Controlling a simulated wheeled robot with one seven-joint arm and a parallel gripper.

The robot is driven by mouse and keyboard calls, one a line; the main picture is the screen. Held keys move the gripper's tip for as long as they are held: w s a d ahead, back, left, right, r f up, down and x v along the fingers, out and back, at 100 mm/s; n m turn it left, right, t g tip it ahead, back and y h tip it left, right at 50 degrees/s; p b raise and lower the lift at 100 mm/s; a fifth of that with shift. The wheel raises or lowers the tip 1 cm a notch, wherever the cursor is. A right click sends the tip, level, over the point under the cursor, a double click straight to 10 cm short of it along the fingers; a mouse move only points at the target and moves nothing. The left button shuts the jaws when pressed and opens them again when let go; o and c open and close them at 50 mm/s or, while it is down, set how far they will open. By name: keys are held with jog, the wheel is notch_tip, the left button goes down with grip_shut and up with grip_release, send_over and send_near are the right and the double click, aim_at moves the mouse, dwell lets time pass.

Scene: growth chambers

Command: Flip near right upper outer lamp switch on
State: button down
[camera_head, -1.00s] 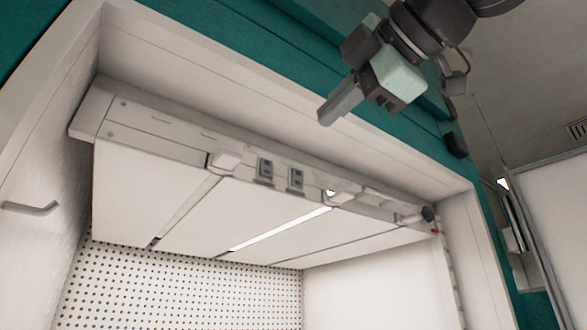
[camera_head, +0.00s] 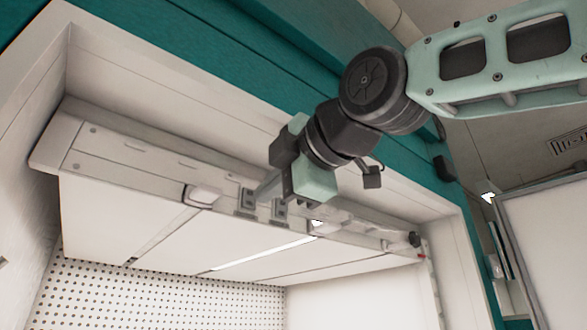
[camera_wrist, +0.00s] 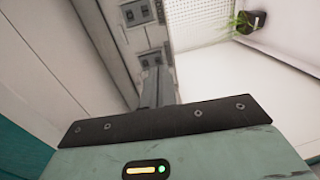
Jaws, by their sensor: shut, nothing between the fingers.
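Two small grey switches sit side by side on the lamp rail (camera_head: 160,165) under the chamber's top: a left switch (camera_head: 247,199) and a right switch (camera_head: 281,209). In the wrist view one switch (camera_wrist: 137,12) is near the top edge and the other (camera_wrist: 151,57) is just beyond my fingertips. I cannot tell which switch the task names, nor their rocker positions. My gripper (camera_head: 260,190) is shut and empty, its fingertips at the rail close to the switches. In the wrist view its fingers (camera_wrist: 154,75) overlap the nearer switch's edge; contact is unclear.
A bright lamp strip (camera_head: 262,253) shows between white panels below the rail. White fittings (camera_head: 202,195) sit along the rail beside the switches. The teal chamber frame (camera_head: 200,60) rises above. A potted plant (camera_wrist: 250,20) stands inside the chamber.

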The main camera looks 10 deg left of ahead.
aim_at(249, 206)
jog(key=p+x, duration=0.1)
jog(key=x, duration=0.1)
jog(key=shift+w+a, duration=0.2)
jog(key=shift+a, duration=0.15)
jog(key=shift+w+a+f, duration=0.1)
jog(key=shift+w+f, duration=0.05)
jog(key=shift+f, duration=0.05)
jog(key=shift+f, duration=0.1)
